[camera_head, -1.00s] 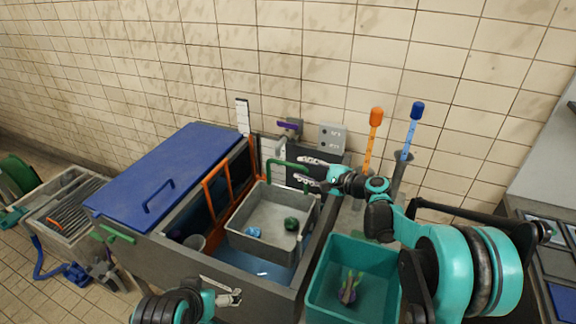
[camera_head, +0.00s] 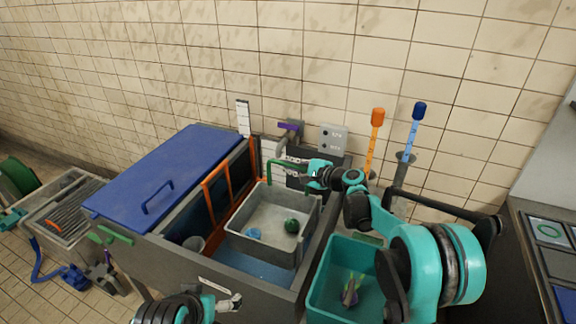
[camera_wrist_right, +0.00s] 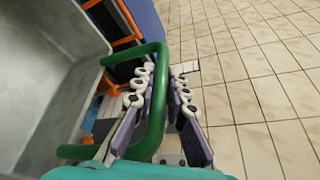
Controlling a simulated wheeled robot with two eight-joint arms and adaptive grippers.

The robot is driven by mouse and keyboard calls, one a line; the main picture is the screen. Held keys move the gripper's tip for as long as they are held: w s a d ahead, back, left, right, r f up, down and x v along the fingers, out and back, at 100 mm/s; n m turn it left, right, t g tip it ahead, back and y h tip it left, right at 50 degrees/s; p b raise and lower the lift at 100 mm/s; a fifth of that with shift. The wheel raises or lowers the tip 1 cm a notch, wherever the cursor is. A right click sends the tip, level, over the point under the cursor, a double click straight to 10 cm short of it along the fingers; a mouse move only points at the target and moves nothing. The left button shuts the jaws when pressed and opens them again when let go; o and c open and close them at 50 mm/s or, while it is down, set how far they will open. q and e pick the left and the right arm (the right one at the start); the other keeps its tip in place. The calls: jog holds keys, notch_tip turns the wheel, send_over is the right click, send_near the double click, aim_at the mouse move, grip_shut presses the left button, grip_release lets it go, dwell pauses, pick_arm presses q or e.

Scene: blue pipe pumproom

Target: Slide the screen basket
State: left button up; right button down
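My right gripper (camera_head: 293,168) is at this handle. In the right wrist view the handle (camera_wrist_right: 157,95) passes between the two fingers of my right gripper (camera_wrist_right: 163,85), which stand apart. The basket wall (camera_wrist_right: 85,30) is at the left there. My left gripper (camera_head: 232,302) is low in front of the tank, its fingers too small to read.
A blue lid (camera_head: 165,165) covers the tank's left part, beside an orange frame (camera_head: 206,205). A teal bin (camera_head: 325,300) stands right of the tank. An orange-topped stick (camera_head: 377,117) and a blue-topped stick (camera_head: 418,112) stand behind, near the wall.

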jog(key=shift+f+b, duration=1.35)
jog(key=shift+f, duration=1.25)
jog(key=shift+r, duration=0.1)
jog(key=c, duration=1.5)
grip_release()
jog(key=shift+c, duration=0.2)
jog(key=v, duration=1.2)
